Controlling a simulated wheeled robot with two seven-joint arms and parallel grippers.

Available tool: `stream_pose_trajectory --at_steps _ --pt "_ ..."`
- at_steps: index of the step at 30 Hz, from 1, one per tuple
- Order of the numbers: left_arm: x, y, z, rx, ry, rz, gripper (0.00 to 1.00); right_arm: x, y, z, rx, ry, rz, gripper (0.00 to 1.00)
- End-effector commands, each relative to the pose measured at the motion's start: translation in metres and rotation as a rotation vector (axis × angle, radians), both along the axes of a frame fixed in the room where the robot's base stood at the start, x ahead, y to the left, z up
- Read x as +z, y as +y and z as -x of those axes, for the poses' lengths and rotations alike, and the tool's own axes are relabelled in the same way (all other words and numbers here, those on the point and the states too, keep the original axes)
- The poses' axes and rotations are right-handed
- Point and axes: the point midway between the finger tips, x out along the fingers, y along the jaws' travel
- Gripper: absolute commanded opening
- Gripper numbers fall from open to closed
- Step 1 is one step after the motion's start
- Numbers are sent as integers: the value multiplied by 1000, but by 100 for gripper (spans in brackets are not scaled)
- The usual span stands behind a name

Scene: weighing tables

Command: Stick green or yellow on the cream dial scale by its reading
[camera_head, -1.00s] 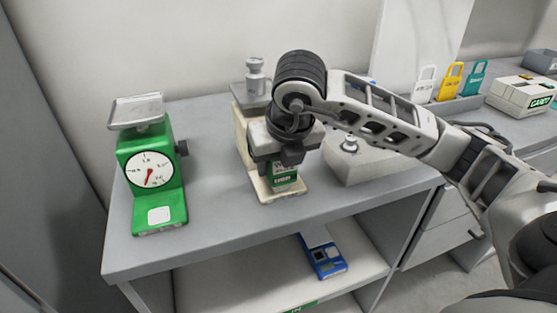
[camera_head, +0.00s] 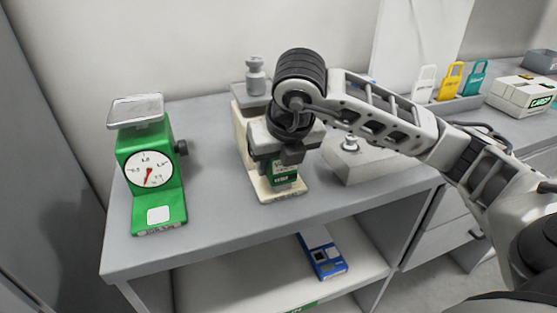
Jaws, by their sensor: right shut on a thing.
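The cream dial scale (camera_head: 240,130) stands mid-table with a grey metal weight (camera_head: 256,76) on its pan. My right gripper (camera_head: 283,158) is in front of it, pointing down, and hides its dial, so I cannot read it. The gripper is shut on a green tag (camera_head: 284,179) with white markings, held upright just over the scale's foot (camera_head: 281,196). I cannot tell whether the tag touches the scale. A yellow tag (camera_head: 451,81) stands in a grey rack (camera_head: 456,108) at the right. My left gripper is not in view.
A green dial scale (camera_head: 138,147) with an empty pan stands at the left. A low grey block with a knob (camera_head: 362,165) is close to the right of the cream scale. White (camera_head: 425,83) and teal (camera_head: 476,80) tags share the rack. A blue device (camera_head: 322,257) lies on the lower shelf.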

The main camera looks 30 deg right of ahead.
Motion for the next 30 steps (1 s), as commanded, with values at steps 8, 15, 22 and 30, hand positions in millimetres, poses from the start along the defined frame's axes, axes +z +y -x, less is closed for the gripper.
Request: stream_pose_trajectory --at_steps 8,15,22,30 --pt "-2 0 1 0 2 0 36 -2 0 1 1 4 0 27" --pt "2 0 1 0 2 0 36 4 0 0 1 3 0 27" --pt "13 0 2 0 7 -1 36 24 0 0 1 2 -1 27" --pt "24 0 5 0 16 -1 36 46 0 0 0 0 0 27"
